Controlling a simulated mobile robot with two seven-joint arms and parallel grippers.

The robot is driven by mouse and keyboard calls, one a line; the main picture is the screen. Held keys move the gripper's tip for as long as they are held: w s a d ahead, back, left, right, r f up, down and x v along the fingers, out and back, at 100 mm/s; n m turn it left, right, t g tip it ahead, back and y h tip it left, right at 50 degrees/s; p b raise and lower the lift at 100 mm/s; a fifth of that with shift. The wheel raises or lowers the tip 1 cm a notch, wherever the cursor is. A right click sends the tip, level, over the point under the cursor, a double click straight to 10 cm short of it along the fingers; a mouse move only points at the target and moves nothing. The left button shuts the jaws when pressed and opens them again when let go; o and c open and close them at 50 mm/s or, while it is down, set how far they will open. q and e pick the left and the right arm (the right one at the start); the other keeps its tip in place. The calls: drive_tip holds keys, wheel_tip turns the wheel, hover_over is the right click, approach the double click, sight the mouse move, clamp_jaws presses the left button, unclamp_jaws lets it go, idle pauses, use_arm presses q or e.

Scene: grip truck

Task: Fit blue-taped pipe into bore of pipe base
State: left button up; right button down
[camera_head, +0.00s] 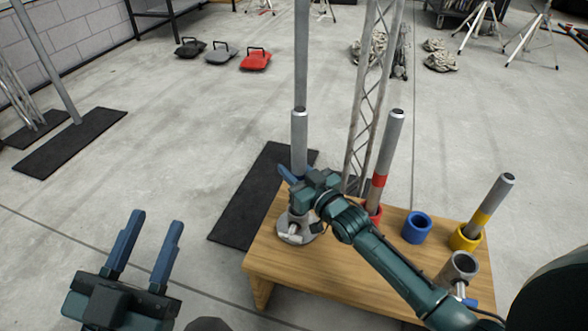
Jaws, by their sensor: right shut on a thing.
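My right gripper (290,177) is shut on an upright grey metal pipe (299,145) at the left end of the wooden table. The gripper covers the pipe's middle, and no blue tape shows on the visible part. Directly below stands a round metal pipe base (295,233) with a wide flange. The gripper hides the base's upper part, so I cannot tell whether the pipe's lower end is in the bore. The blue ring holder (417,226) on the table is empty. My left gripper (152,222) is open and empty, left of the table.
A red-taped pipe (388,147) and a yellow-taped pipe (492,207) stand tilted in matching holders. An open grey tube fitting (461,267) stands at the table's right. A lattice truss (367,100) rises behind the wooden table (262,258).

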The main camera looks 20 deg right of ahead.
use_arm(q)
drive_tip(key=shift+f, duration=0.15)
use_arm(e)
drive_tip(key=shift+f, duration=0.15)
drive_tip(key=c, duration=1.3)
unclamp_jaws()
drive_tip(key=shift+c, duration=0.2)
drive_tip(key=o, duration=0.4)
drive_tip(key=shift+f, duration=0.15)
use_arm(q)
drive_tip(key=shift+s+a+f+n+g+y+p, duration=0.1)
drive_tip(key=shift+s+f+n+g+y+p, duration=0.25)
drive_tip(key=shift+p, duration=0.85)
drive_tip(key=shift+s+a+f+n+g+y+p, duration=0.1)
drive_tip(key=shift+f+g+y+p, duration=0.15)
drive_tip(key=shift+f+y+p, duration=0.6)
use_arm(e)
drive_tip(key=shift+p+v, duration=0.3)
drive_tip(key=shift+v, duration=6.3)
use_arm(q)
drive_tip(key=shift+r, duration=0.35)
